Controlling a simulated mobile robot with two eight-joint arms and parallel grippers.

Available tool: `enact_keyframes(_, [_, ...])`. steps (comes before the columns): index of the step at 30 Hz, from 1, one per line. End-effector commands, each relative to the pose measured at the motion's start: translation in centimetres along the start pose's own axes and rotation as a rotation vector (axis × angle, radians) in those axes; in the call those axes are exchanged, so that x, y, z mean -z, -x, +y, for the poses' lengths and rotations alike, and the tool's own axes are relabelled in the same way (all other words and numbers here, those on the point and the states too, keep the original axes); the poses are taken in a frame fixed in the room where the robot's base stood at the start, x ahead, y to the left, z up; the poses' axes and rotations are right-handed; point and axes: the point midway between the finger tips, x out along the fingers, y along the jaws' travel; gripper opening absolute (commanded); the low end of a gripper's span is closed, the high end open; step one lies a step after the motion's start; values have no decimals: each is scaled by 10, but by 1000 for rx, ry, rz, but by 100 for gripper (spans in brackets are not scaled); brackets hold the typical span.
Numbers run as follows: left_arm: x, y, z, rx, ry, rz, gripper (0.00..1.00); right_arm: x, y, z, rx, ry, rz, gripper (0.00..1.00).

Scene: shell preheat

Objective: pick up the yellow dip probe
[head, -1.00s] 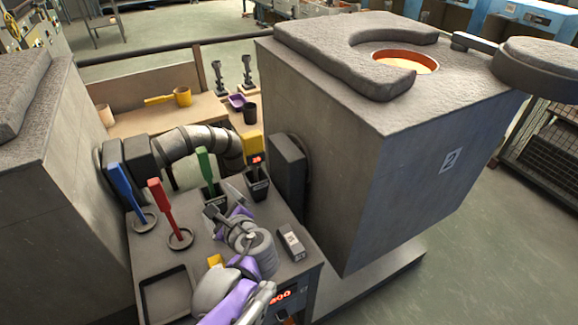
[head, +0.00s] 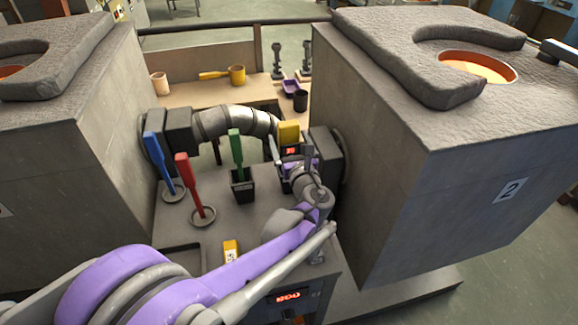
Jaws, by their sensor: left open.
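The yellow dip probe (head: 289,131) stands upright at the back right of the grey bench, with a yellow top and a small red lit display below it. Its lower part is hidden behind my left gripper (head: 291,158). My left gripper is open, with one grey finger in view on each side of the probe just below the display. I cannot tell whether the fingers touch it. My right gripper is out of view.
Blue (head: 157,160), red (head: 188,180) and green (head: 236,155) handled tools stand left of the gripper. A small yellow box (head: 231,250) lies in front. A bent metal duct (head: 235,122) runs behind. The right furnace (head: 420,190) closely borders the probe.

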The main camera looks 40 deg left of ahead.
Motion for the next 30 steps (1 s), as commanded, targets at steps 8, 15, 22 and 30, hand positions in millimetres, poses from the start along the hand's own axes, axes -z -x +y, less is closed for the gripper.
enact_keyframes(8, [7,-38,0,-2,-1,0,100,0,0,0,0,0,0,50])
enact_keyframes(15, [7,-42,-1,0,0,0,100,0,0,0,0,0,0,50])
enact_keyframes(22, [7,-41,-1,0,0,0,66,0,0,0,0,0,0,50])
enact_keyframes(30, [7,-41,-1,0,0,0,17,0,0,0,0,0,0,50])
